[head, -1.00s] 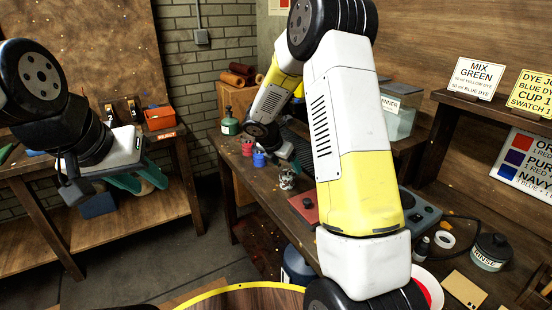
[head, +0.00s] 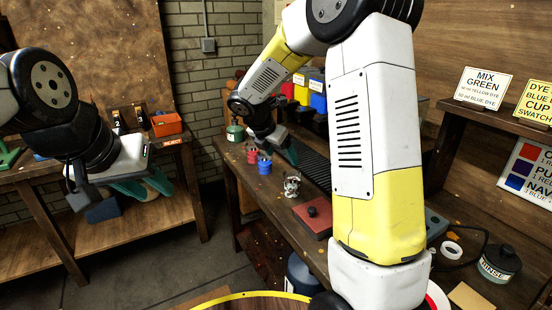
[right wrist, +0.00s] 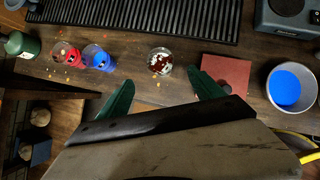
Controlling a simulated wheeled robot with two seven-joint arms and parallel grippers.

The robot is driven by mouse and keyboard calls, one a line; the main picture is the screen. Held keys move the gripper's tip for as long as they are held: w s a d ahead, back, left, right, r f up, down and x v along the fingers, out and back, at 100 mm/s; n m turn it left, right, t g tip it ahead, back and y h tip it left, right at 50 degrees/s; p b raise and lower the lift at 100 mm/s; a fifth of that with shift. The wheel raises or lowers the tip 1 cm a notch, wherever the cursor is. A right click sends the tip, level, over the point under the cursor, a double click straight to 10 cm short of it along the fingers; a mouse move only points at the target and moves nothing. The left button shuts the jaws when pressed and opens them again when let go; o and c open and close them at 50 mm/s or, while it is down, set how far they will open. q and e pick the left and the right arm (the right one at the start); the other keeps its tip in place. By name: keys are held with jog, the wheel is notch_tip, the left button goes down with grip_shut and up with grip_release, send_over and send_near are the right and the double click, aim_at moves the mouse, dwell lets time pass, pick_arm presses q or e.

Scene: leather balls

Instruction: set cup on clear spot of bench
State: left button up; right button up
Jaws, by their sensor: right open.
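A red cup (head: 252,153) and a blue cup (head: 264,166) stand side by side on the bench (head: 240,178). The right wrist view also shows the red cup (right wrist: 66,55) and the blue cup (right wrist: 98,58), left of my right gripper (right wrist: 163,92). That gripper is open and empty, its green fingers wide apart. In the head view it is partly hidden by its own arm. A grey-white cup with blue liquid (right wrist: 290,86) stands at the right in the wrist view. My left gripper (head: 143,187) hangs at the left, away from these cups; its opening is unclear.
A glass jar with dark red bits (right wrist: 160,61) stands beyond my right fingers, beside a red square plate (right wrist: 226,72). A ribbed black mat (right wrist: 140,15) lies behind. A green bottle (head: 236,131) stands near the bench's left end. Bare bench shows between blue cup and jar.

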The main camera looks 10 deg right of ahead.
jog(key=s+r+m+t+y, duration=0.1)
jog(key=s+r+m+y, duration=0.2)
jog(key=s+m, duration=1)
jog(key=s+r+m+y, duration=0.4)
jog(key=s+r+m, duration=0.4)
jog(key=s+m, duration=0.4)
jog(key=s, duration=0.3)
jog(key=shift+s+m+t, duration=0.4)
